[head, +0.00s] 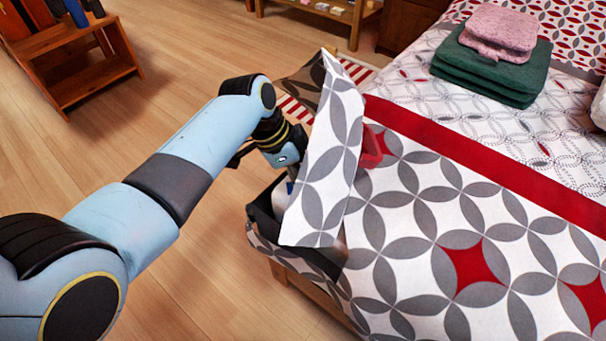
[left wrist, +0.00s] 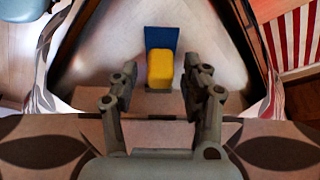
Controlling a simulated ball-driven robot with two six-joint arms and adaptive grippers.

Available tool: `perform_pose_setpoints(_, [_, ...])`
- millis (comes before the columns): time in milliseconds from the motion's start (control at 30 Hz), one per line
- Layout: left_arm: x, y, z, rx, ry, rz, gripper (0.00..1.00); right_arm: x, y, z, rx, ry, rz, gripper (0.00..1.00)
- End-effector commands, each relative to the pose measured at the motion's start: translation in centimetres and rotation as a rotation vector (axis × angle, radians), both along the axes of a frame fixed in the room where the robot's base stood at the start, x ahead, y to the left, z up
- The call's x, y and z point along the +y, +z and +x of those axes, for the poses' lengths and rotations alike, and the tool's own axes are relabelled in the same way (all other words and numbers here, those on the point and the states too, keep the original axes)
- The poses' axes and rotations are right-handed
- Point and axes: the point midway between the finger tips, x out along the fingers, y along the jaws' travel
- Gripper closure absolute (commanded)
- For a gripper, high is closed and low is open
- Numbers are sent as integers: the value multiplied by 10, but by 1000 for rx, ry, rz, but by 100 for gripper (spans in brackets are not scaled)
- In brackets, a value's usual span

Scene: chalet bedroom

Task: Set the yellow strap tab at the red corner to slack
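The yellow strap tab (left wrist: 160,69) shows in the left wrist view, in front of a blue plate (left wrist: 162,37) on a pale surface under the bed cover. It covers the plate's lower part and reaches below it. My left gripper (left wrist: 161,82) is open, its two fingers apart on either side of the tab's lower end; I cannot tell whether they touch it. In the head view my left gripper (head: 284,158) is partly hidden by a raised flap of patterned cover (head: 326,165), and the tab is hidden. A red piece (head: 371,147) shows beside the flap. My right gripper is not in view.
The bed (head: 450,220) fills the right side, with folded green towels (head: 492,75) and pink cloth (head: 500,30) on top. A wooden shelf unit (head: 90,75) stands at the upper left. Bare floor (head: 180,60) lies between. A red-striped rug (head: 298,108) lies beside the bed.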

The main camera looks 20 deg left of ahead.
Motion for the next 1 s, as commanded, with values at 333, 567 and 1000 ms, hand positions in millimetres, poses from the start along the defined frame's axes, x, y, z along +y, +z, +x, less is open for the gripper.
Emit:
perform_pose_setpoints(333, [0, 0, 0, 0, 0, 0, 100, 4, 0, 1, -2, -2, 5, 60])
perform_pose_setpoints(567, [0, 0, 0, 1, 0, 1, 100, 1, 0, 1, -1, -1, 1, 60])
perform_pose_setpoints(1000, [-25, -1, 11, 2, -1, 0, 100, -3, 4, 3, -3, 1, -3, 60])
